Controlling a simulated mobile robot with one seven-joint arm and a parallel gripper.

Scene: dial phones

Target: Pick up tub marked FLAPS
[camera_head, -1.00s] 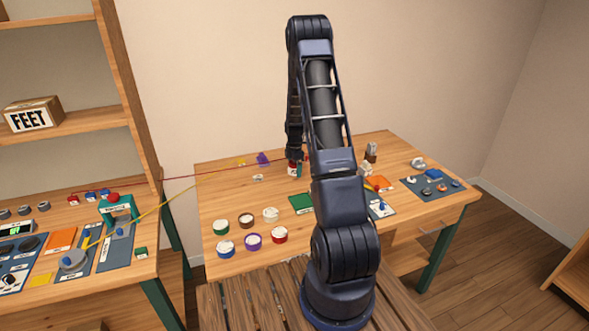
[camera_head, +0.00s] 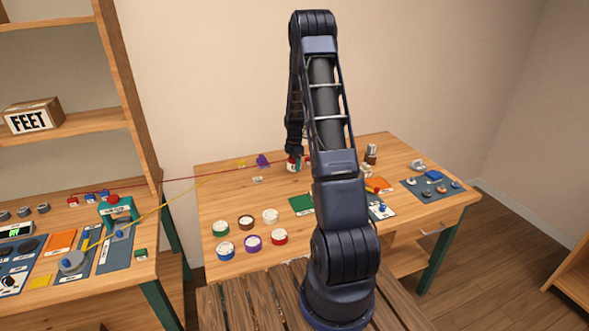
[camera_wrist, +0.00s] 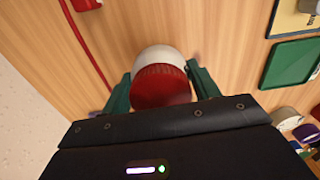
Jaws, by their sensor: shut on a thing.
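My gripper (camera_head: 294,168) is at the back of the right-hand table in the head view, with its fingers pointing down. In the wrist view its green fingers (camera_wrist: 160,92) are shut on a tub (camera_wrist: 160,75) with a red ribbed end and a white body. The tub also shows as a small red and white thing under my gripper in the head view (camera_head: 292,164). No lettering is readable on the held tub, so I cannot tell whether it is marked FLAPS.
Several round tubs with coloured rims, among them a red one (camera_head: 279,237), stand at the table's front left. A red cord (camera_head: 215,171) runs behind to the left table. A purple object (camera_head: 262,160) lies left of my gripper.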

